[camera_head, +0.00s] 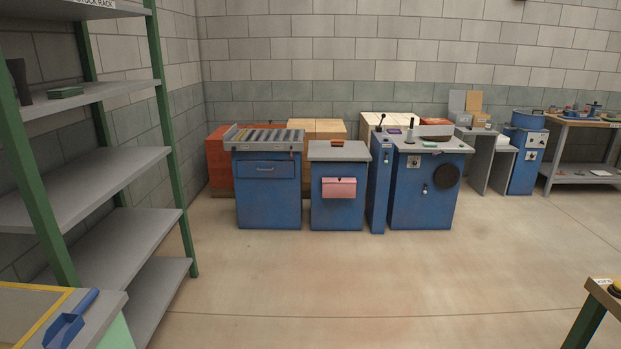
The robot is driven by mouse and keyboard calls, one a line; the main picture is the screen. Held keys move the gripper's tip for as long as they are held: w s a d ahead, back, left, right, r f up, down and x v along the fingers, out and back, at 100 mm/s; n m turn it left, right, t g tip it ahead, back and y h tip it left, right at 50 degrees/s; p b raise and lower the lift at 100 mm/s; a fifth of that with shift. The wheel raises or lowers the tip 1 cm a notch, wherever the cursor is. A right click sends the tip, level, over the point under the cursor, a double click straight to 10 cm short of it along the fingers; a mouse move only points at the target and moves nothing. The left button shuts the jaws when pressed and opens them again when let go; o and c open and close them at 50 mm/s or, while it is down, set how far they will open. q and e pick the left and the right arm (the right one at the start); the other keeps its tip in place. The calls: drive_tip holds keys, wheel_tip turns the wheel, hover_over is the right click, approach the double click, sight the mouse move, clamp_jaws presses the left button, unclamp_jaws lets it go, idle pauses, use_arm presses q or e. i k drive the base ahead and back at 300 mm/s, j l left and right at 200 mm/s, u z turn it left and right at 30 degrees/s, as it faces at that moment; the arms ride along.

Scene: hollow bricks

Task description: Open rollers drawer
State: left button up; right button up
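The blue roller cabinet (268,198) stands against the far wall, left in the row of blue units, with grey rollers (267,138) in a metal frame on its top. Its drawer (265,169) is at the top of the front and looks shut, flush with the cabinet face. A small pale handle (265,169) runs across the drawer front. Neither of my grippers shows in the head view, so I cannot see whether they are open or shut.
Open floor (330,285) lies before the cabinets. A green-posted shelf rack (110,165) stands at left. A bench corner with a blue scoop (68,322) is at lower left, and a table corner (604,296) at lower right.

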sight(246, 169)
drive_tip(key=i, duration=2.55)
